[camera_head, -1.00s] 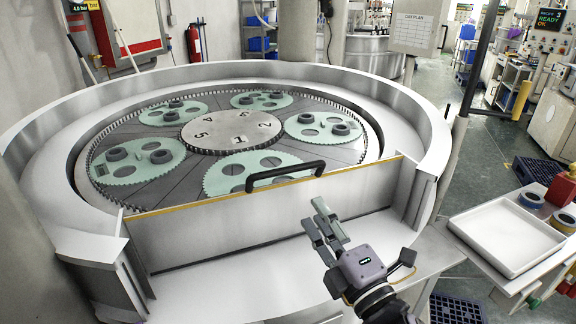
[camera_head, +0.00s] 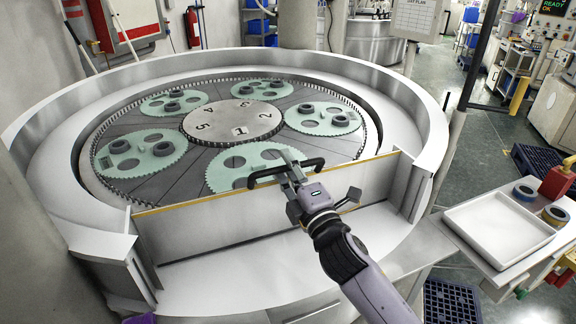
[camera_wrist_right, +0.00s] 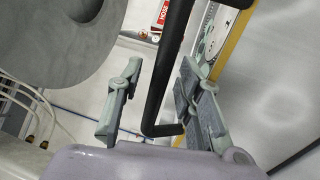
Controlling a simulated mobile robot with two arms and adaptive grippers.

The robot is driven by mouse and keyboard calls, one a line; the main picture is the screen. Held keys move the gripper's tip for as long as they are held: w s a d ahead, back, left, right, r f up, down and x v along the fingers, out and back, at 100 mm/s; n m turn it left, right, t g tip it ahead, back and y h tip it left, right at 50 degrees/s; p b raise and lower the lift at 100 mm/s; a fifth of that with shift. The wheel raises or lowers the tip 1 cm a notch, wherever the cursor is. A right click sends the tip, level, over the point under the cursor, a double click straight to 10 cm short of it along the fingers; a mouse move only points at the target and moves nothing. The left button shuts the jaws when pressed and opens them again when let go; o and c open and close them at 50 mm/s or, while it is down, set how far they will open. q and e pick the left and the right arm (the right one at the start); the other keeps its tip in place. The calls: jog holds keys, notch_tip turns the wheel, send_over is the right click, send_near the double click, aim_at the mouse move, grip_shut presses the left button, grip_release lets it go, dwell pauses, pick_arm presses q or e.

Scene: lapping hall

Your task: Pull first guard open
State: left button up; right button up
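The first guard (camera_head: 200,228) is an upright pale panel with a yellow top edge, across the front gap of the round machine's rim. Its black bar handle (camera_head: 260,178) stands along the top edge. My right gripper (camera_head: 290,160) is at the middle of this handle and covers part of it. In the right wrist view the handle (camera_wrist_right: 163,85) runs between the two spread fingers of the gripper (camera_wrist_right: 160,75), nearer the right finger. A gap to the left finger shows, so the gripper is open. My left gripper is not in view.
The lapping machine's numbered centre plate (camera_head: 235,122) and several green toothed carriers (camera_head: 142,153) lie behind the guard. A white tray (camera_head: 498,230) is on a side table at the right. A black pallet (camera_head: 450,302) lies on the floor below. The ledge before the guard is clear.

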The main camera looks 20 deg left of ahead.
grip_shut()
dwell(0.4)
dwell(0.4)
